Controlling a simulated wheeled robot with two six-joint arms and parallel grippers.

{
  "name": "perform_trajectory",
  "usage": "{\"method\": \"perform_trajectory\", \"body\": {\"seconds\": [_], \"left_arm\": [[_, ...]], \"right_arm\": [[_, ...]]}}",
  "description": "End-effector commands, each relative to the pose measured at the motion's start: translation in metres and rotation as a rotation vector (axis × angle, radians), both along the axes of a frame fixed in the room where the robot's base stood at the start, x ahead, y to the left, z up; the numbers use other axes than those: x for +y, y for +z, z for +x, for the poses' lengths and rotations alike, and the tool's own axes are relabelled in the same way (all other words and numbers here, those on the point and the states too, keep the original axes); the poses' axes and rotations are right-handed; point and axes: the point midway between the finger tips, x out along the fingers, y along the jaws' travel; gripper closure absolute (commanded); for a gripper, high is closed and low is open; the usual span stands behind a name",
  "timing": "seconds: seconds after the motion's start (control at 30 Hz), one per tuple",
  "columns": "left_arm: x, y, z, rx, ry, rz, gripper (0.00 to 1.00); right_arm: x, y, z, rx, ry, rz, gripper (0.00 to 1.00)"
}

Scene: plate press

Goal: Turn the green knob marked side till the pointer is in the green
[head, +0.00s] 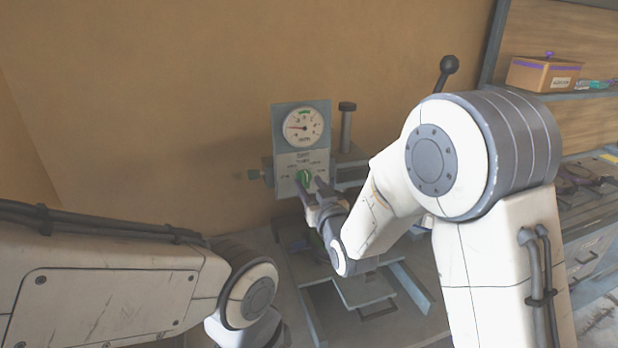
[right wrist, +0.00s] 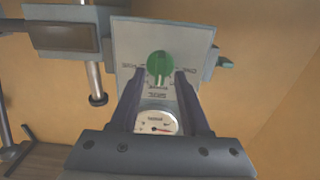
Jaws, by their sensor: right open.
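The green knob (head: 304,177) is on the lower part of the press's upright panel (head: 284,140). In the right wrist view the knob (right wrist: 160,66) shows round, with printed labels on both sides. The dial gauge (head: 303,127) is above the knob; its red pointer is at the left, away from the green band at the top. The gauge also shows in the right wrist view (right wrist: 157,122), partly hidden by the gripper. My right gripper (head: 310,188) is open, its fingers reaching to either side of the knob; contact cannot be told. My left gripper is out of view; only its arm shows.
The press has a post (head: 347,128) and a black-knobbed lever (head: 448,66) to the right. A side knob (head: 254,174) sticks out left of the panel. A cardboard box (head: 543,74) stands on the shelf at the upper right. The wall behind is bare.

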Motion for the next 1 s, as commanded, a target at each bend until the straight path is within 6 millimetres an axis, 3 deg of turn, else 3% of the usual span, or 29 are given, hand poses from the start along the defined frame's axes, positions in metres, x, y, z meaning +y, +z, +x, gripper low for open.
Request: {"method": "perform_trajectory", "body": {"seconds": [0.37, 0.43, 0.5, 0.77, 1.0], "left_arm": [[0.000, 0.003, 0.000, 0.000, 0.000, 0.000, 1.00], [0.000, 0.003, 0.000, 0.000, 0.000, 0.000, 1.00], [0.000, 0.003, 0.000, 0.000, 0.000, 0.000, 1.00], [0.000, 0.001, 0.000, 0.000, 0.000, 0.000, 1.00], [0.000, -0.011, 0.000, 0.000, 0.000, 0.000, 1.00]], "right_arm": [[0.002, -0.001, 0.007, 0.001, 0.000, 0.000, 0.54], [0.002, -0.001, 0.007, 0.001, 0.000, 0.000, 0.73], [0.002, -0.001, 0.007, 0.001, 0.000, 0.000, 1.00], [0.002, -0.001, 0.007, 0.002, 0.000, 0.004, 1.00], [0.002, -0.003, 0.007, 0.022, 0.000, 0.070, 1.00]]}}
